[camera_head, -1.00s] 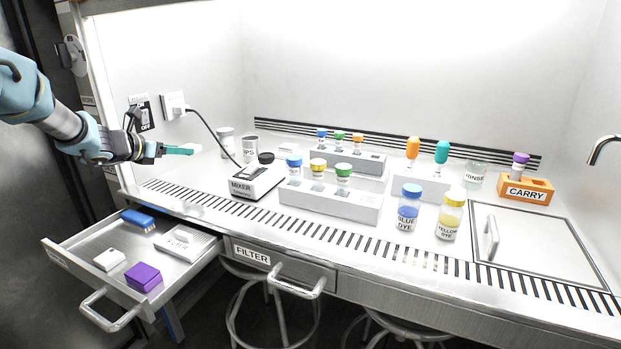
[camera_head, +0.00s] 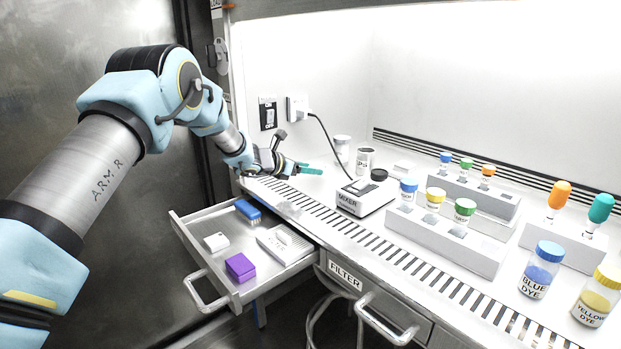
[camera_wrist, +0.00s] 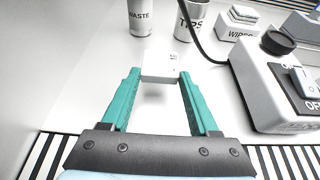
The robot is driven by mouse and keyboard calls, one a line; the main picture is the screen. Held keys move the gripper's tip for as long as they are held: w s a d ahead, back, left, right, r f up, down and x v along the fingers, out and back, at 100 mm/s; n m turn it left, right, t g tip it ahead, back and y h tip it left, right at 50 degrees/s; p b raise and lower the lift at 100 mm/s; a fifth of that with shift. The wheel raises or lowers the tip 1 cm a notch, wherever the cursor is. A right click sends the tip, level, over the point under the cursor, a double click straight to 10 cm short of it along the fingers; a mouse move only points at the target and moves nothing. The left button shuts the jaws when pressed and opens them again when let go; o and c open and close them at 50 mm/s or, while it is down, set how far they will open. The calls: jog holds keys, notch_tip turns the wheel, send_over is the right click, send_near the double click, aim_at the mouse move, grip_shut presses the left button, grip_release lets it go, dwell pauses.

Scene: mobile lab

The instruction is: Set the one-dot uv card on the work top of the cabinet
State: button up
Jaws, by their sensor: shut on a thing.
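My gripper (camera_wrist: 161,78) is shut on a small white card (camera_wrist: 160,64), held between the tips of its teal fingers. The card has small dark marks near its right edge, too small to read, so I cannot tell its dots. A shadow lies below it on the white work top (camera_wrist: 70,95), and the card looks held a little above that surface. In the head view my gripper (camera_head: 305,169) is over the left end of the cabinet's work top (camera_head: 345,186), behind the slotted grille. The card (camera_head: 313,171) is small and pale there.
A WASTE cup (camera_wrist: 141,17) and a TIPS cup (camera_wrist: 192,22) stand beyond the card. The mixer (camera_head: 366,194) with its cable is to the right. An open drawer (camera_head: 218,262) with several small items juts out below the front edge. The work top's left end is mostly bare.

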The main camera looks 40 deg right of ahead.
aim_at(309, 185)
jog(key=shift+f+p, duration=0.3)
jog(key=shift+f, duration=1.35)
jog(key=shift+f, duration=0.15)
jog(key=o, duration=1.3)
jog(key=shift+o, duration=0.2)
jog(key=shift+r, duration=0.25)
jog(key=b+v, duration=0.2)
jog(key=v, duration=1)
jog(key=shift+f+b, duration=0.15)
jog(key=shift+b, duration=0.25)
